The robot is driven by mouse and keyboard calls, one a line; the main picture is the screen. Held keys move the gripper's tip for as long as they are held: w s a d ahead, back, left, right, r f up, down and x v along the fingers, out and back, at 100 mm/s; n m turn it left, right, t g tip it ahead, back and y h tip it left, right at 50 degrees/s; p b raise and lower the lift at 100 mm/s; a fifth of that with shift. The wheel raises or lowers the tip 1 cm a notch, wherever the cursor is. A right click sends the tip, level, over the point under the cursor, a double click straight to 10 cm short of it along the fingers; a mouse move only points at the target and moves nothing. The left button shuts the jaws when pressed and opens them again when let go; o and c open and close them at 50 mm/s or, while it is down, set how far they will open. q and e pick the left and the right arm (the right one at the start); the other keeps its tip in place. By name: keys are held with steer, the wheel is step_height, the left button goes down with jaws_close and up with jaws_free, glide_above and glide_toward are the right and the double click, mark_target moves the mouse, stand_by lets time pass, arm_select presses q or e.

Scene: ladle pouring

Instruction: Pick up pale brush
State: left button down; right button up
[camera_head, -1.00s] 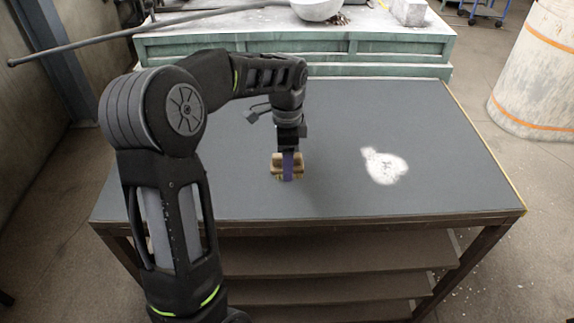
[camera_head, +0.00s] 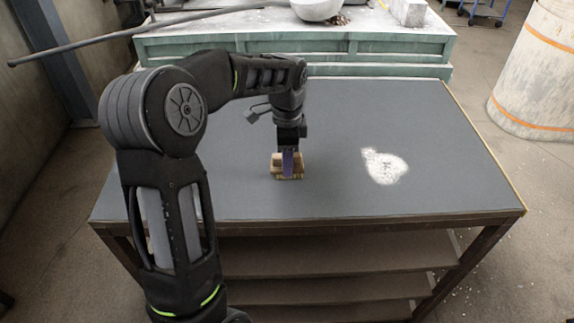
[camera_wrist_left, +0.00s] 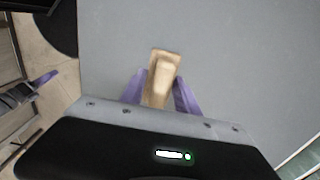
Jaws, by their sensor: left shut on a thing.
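The pale brush (camera_wrist_left: 165,68), a light wooden block with a raised grip, lies on the grey table top in the left wrist view. It also shows in the head view (camera_head: 278,168), left of the table's middle. My left gripper (camera_head: 289,166) points down over it, its purple fingers on either side. In the left wrist view my left gripper (camera_wrist_left: 160,92) is shut on the brush. The fingers hide part of its sides. What looks like my right gripper (camera_wrist_left: 42,80) shows at the left of the wrist view, away from the brush; its jaw opening is unclear.
A patch of white powder (camera_head: 385,167) lies on the grey table (camera_head: 440,160), right of the brush. The rest of the table top is clear. Behind stands a green bench (camera_head: 390,45) with a pale bowl (camera_head: 317,8) and a long rod. A pale barrel (camera_head: 535,75) stands at right.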

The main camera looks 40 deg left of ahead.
arm_select(q)
steer(key=shift+r, duration=0.6)
step_height(320, 180, up, 9)
steer(key=shift+f, duration=0.1)
stand_by(0.3)
